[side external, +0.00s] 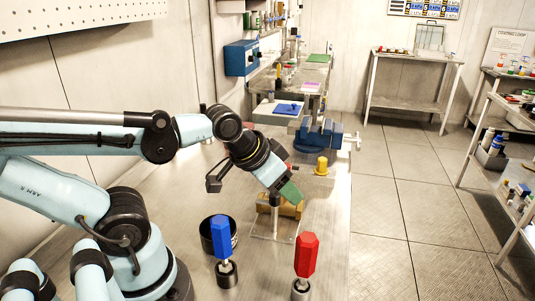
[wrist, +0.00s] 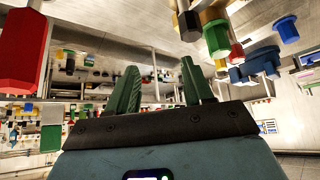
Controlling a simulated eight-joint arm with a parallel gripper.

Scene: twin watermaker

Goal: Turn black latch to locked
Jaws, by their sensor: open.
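I cannot clearly make out a black latch in either view. A gold-coloured block (side external: 283,206) stands on a clear plate on the steel bench, just below my gripper (side external: 290,190), whose green fingers partly cover it. In the wrist view, my gripper (wrist: 160,64) shows its two green fingers apart with nothing between them. A gold-and-dark part (wrist: 188,25) hangs at the top of that tilted view, right of the fingers; I cannot tell whether its dark piece is the latch.
A blue-handled tool (side external: 220,238) and a red-handled tool (side external: 306,255) stand upright near the front. A black cup (side external: 206,237) is behind the blue handle. A yellow knob (side external: 321,165) and blue vise (side external: 320,134) stand farther back. Bare bench (side external: 330,215) lies to the right.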

